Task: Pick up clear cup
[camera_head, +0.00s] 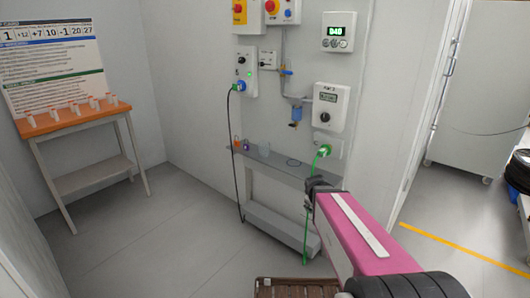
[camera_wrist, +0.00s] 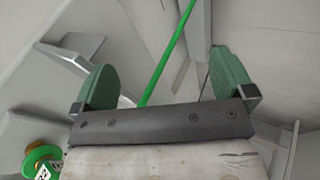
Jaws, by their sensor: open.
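The clear cup (camera_head: 264,149) stands on the narrow grey shelf (camera_head: 291,170) against the wall in the head view. It looks small, pale and see-through. My gripper (camera_wrist: 163,82) shows in the wrist view with its two green fingers spread wide and nothing held between them. In the head view, the dark end of my pink arm is right of the cup and nearer the camera, clearly apart from it; the fingers cannot be made out there. I cannot make out the cup in the wrist view.
A small orange item (camera_head: 237,142) and a purple one (camera_head: 246,145) stand left of the cup. A dark ring (camera_head: 293,162) lies to its right. A green cable (camera_wrist: 168,62) runs behind my fingers. An orange-topped table (camera_head: 75,118) holds several small bottles at left. Open floor lies between.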

